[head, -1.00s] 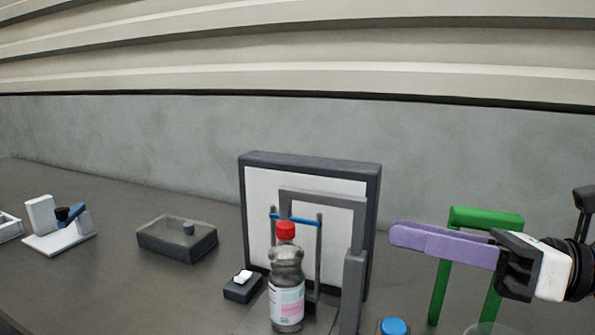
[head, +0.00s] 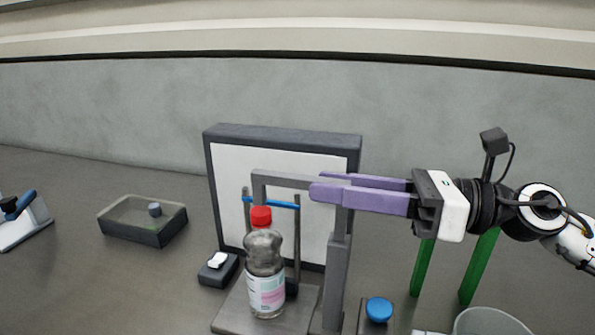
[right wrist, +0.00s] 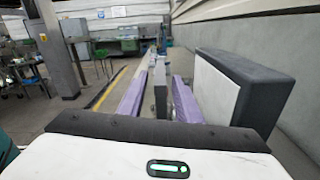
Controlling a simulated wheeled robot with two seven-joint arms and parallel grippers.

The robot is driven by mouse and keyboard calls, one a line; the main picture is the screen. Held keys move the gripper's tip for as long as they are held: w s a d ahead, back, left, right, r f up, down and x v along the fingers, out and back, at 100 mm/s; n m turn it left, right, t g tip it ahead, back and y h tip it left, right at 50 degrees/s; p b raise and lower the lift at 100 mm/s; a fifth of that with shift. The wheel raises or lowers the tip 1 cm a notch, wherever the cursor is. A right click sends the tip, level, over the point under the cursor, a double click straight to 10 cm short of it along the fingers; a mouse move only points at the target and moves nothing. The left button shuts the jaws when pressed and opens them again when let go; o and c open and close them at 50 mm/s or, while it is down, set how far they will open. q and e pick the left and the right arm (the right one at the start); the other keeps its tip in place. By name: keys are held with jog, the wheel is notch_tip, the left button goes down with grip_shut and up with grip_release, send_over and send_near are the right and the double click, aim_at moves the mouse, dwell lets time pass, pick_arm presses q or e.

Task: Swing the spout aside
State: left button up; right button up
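The spout (head: 290,181) is a grey square-section arm on an upright grey post (head: 336,270), with a short downturned end at its left. It reaches over a clear bottle (head: 265,262) with a red cap and a pink-and-white label, which stands upright on a grey base. My right gripper (head: 318,187), with purple fingers, is level with the spout near the top of the post. In the right wrist view the fingers (right wrist: 160,95) are apart, with the grey spout (right wrist: 161,88) between them and a gap visible. My left gripper is not in view.
A dark-framed white panel (head: 228,190) stands behind the spout. A blue button (head: 379,309) is right of the post, with a green frame (head: 481,265) and a clear round vessel (head: 490,323) farther right. A small white switch (head: 217,260) and a lidded tray (head: 120,220) lie left.

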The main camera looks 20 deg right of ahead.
aim_at(298, 182)
jog(key=shift+w+a+r+p, duration=0.3)
jog(key=shift+w+a+p, duration=0.2)
jog(key=shift+a+p, duration=0.2)
jog(key=shift+p+x, duration=0.6)
jog(key=shift+x, duration=0.2)
jog(key=shift+w+a+p, duration=0.25)
jog(key=shift+a+p, duration=0.05)
jog(key=shift+w+a+f+p, duration=0.3)
jog(key=shift+w+a+p, duration=0.1)
jog(key=shift+a, duration=0.3)
grip_shut()
